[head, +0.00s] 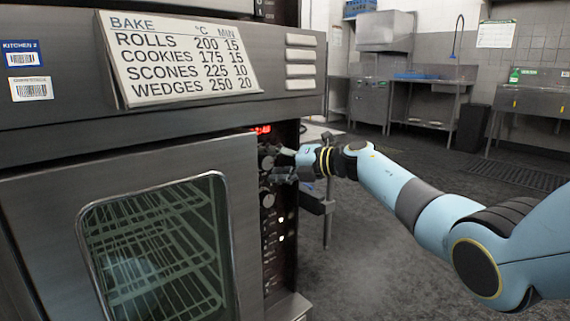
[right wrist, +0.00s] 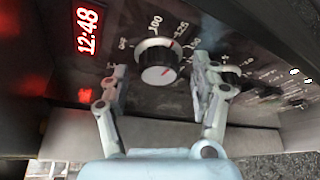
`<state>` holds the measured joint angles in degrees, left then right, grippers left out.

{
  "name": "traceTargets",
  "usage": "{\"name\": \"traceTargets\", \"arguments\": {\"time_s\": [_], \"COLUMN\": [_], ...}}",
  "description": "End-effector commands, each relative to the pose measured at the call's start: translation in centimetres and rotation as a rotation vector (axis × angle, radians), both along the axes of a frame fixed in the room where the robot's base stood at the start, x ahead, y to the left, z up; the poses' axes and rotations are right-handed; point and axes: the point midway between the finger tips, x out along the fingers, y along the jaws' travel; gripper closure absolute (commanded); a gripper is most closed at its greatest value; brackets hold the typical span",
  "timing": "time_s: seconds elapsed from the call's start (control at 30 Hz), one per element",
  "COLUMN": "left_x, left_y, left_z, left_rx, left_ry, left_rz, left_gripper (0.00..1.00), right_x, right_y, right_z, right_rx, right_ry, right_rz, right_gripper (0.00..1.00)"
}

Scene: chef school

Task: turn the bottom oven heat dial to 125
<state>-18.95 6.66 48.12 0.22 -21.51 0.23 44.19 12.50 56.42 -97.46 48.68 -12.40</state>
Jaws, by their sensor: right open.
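The bottom oven (head: 40,180) fills the left of the head view, with its narrow dark control panel (head: 275,240) right of the door. In the right wrist view a round dial (right wrist: 157,60) with a silver rim, dark face and red mark has numbers printed around it. My right gripper (right wrist: 160,82) is open, with one finger on each side of this dial; contact cannot be told. In the head view the right gripper (head: 273,166) is at the upper part of the panel and partly hides the dials. The dial's exact setting is not readable. My left gripper is out of view.
A second dial (right wrist: 230,73) is partly behind the right-hand finger. A red display (right wrist: 88,32) reads 12:48. A bake chart (head: 180,55) is fixed above the oven door. Sinks and steel counters (head: 430,85) stand far back. The floor (head: 380,260) at right is clear.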

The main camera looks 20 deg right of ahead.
Motion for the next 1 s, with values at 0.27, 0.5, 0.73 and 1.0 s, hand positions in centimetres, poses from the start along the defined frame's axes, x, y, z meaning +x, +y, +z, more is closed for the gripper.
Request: {"name": "traceTargets", "arguments": {"time_s": [0.27, 0.5, 0.73, 1.0], "left_x": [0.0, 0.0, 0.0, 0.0], "left_y": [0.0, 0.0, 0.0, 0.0], "left_z": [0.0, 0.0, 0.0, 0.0], "left_rx": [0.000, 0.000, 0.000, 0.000], "left_ry": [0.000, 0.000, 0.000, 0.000], "left_rz": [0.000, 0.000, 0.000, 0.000], "left_gripper": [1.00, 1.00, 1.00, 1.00], "right_x": [-4.0, -7.5, -8.7, -8.7], "right_y": [-3.4, -6.3, -7.2, -7.2], "right_z": [0.8, 1.7, 2.0, 2.1], "right_rx": [-0.006, -0.006, -0.001, -0.001], "right_ry": [-0.001, 0.000, 0.002, 0.002], "right_rz": [-0.001, 0.000, 0.001, 0.001], "right_gripper": [0.36, 0.36, 0.36, 0.36]}}
